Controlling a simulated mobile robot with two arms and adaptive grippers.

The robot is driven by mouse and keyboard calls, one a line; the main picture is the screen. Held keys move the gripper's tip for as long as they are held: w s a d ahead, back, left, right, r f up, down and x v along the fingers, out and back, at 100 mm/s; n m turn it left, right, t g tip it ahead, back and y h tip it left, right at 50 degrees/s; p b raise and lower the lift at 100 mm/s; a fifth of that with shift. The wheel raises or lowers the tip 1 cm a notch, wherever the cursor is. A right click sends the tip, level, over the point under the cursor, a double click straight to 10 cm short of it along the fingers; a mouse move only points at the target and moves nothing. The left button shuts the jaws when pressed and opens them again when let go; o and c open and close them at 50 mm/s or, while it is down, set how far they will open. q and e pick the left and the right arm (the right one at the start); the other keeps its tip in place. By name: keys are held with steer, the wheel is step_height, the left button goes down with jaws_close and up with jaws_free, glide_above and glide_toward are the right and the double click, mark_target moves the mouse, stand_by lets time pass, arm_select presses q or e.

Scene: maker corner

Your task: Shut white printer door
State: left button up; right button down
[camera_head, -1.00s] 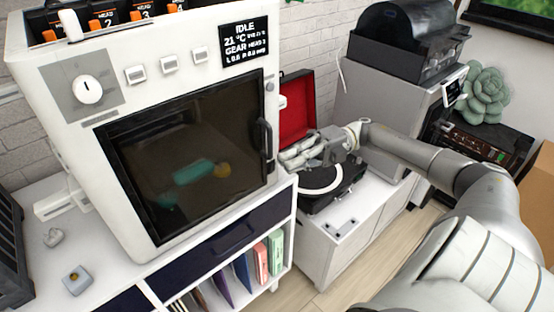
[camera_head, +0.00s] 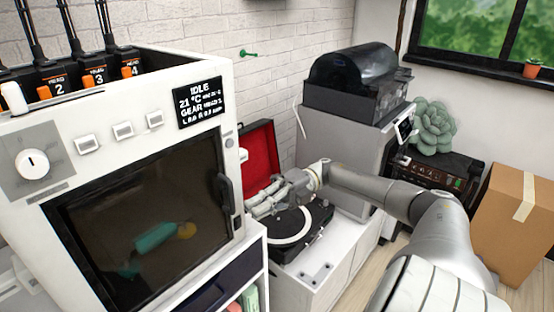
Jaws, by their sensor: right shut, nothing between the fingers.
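The white printer (camera_head: 199,146) fills the left of the head view. Its dark-glass door (camera_head: 140,235) lies flat in the front frame and looks shut, with a black handle (camera_head: 225,190) at its right edge. A teal and yellow part shows dimly through the glass. My right gripper (camera_head: 257,203) is shut and empty. It is to the right of the door handle, apart from it as far as I can see, in front of the red-lined case. My left gripper is not in view.
A black turntable (camera_head: 312,232) with a red-lined lid (camera_head: 258,160) stands on a white cabinet below my right gripper. A grey machine (camera_head: 345,140) stands behind it. A cardboard box (camera_head: 513,225) is at the far right.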

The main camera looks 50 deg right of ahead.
steer(key=v, duration=1)
steer(key=shift+d, duration=0.2)
